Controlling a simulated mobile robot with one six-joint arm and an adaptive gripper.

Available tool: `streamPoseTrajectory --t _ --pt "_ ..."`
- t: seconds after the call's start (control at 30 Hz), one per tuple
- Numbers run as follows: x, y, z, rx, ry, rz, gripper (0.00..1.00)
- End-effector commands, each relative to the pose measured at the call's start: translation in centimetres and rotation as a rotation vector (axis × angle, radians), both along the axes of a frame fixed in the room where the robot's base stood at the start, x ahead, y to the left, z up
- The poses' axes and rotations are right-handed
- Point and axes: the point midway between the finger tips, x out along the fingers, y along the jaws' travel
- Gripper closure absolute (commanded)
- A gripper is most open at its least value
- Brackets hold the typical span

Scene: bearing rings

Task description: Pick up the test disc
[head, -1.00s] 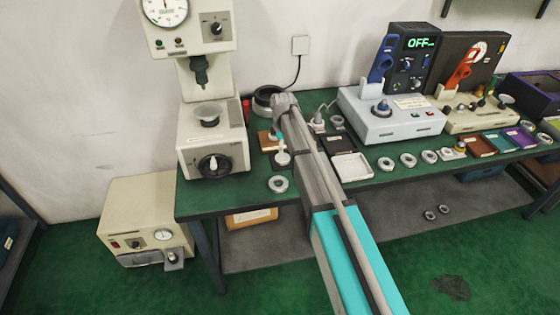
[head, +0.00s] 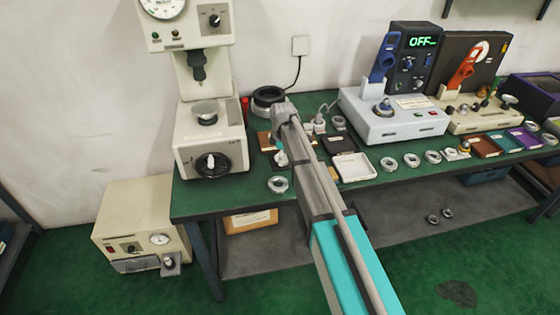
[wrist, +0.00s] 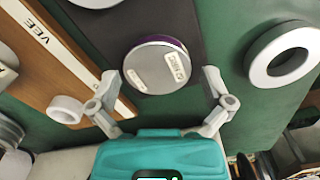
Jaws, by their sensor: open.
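The test disc, a round grey-topped disc with a purple rim and a small printed label (wrist: 157,66), lies on a dark strip in the wrist view. My gripper (wrist: 161,80) is open, with one finger to the left of the disc and one to the right. The disc sits between and slightly beyond the fingertips, and I see no contact. In the head view my gripper (head: 281,159) is low over the green bench, and the disc cannot be made out there.
A wooden block marked VEE (wrist: 62,62) lies left of the disc. A pale ring (wrist: 284,55) lies to the right, and another round part (wrist: 96,2) is at the top. In the head view a dial machine (head: 210,140) stands left of my gripper and a white tray (head: 353,167) right.

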Motion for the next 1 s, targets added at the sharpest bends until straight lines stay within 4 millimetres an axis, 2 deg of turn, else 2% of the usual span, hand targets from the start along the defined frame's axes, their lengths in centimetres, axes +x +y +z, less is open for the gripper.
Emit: streamPoseTrajectory --t 0.33,0.77,1.0 --pt "-0.01 0.0 0.01 0.0 0.0 0.0 0.02" --pt "-0.17 -0.02 -0.04 0.0 0.004 0.0 0.82" --pt "-0.28 -0.03 -0.1 0.0 0.006 0.0 0.83"
